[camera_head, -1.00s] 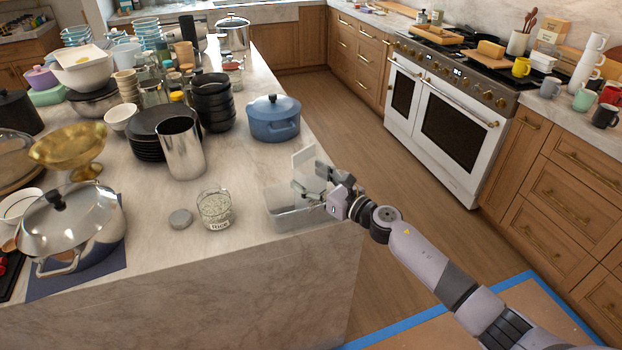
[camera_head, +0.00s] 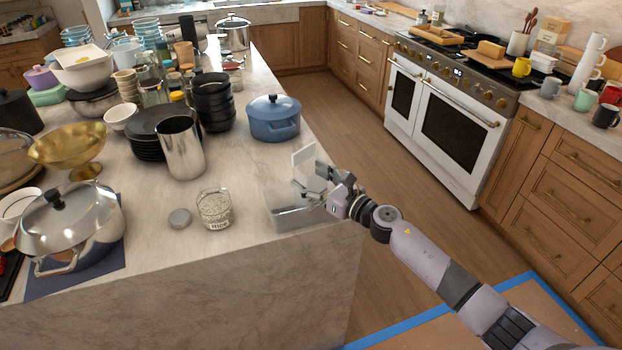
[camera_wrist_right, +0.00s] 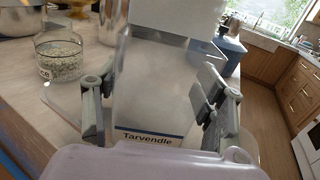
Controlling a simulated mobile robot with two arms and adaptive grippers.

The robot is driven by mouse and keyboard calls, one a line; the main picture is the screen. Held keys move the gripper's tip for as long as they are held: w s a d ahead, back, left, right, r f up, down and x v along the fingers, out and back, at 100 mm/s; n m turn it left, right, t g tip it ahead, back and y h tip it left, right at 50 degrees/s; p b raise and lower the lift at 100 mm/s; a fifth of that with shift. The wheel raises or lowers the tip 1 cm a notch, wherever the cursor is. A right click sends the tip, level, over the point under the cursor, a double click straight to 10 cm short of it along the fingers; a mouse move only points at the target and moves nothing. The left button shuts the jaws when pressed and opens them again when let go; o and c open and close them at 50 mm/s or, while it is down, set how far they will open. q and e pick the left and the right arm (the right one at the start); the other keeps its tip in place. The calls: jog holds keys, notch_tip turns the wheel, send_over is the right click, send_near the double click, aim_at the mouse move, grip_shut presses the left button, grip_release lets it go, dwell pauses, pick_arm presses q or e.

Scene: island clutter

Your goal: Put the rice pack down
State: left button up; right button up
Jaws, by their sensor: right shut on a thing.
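The rice pack (camera_head: 303,158) is a pale pack standing roughly upright at the right edge of the marble island. In the right wrist view the pack (camera_wrist_right: 150,95) fills the middle, with "Tarvendle" on a band near the palm. My right gripper (camera_head: 312,187) is shut on it, one finger on each side in the wrist view. A clear, shallow container (camera_head: 285,217) lies under and around the pack. I cannot tell whether the pack's bottom touches it. My left gripper is not in view.
A steel cylinder (camera_head: 181,150) and black bowls (camera_head: 213,105) are farther left. Bare marble lies in front of the jar.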

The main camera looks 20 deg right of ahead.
jog(key=shift+f+b, duration=0.75)
jog(key=shift+b, duration=0.05)
dwell(0.8)
jog(key=o, duration=1.3)
jog(key=shift+d, duration=0.1)
jog(key=v, duration=1.2)
jog(key=shift+r, duration=0.1)
